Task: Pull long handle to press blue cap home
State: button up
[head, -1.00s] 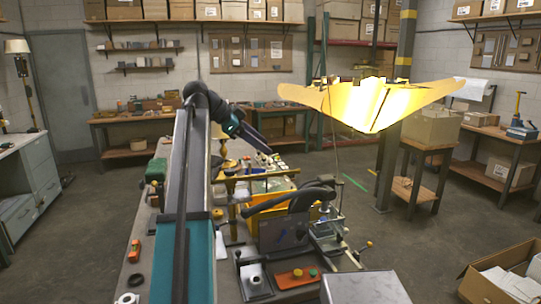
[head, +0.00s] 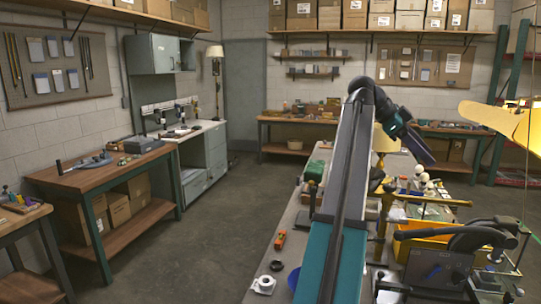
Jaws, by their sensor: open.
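My gripper (head: 424,152) is at the end of my raised arm, above the far part of the workbench. It is open, dark and small in the view, and nothing shows between its fingers. A dark bench machine (head: 437,268) with a thick black curved arm (head: 470,236) stands at the lower right, well apart from my gripper. I cannot make out a long handle with certainty.
A yellow bin (head: 420,240) sits behind the machine. A large yellow lampshade (head: 505,121) hangs at the right edge. An orange item (head: 280,239) and a white roll (head: 264,284) lie left of my arm. A wooden side table (head: 105,170) stands left; the floor between is clear.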

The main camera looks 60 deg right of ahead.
jog(key=shift+r, duration=0.15)
notch_tip(320, 180, up, 10)
jog(key=p, duration=1)
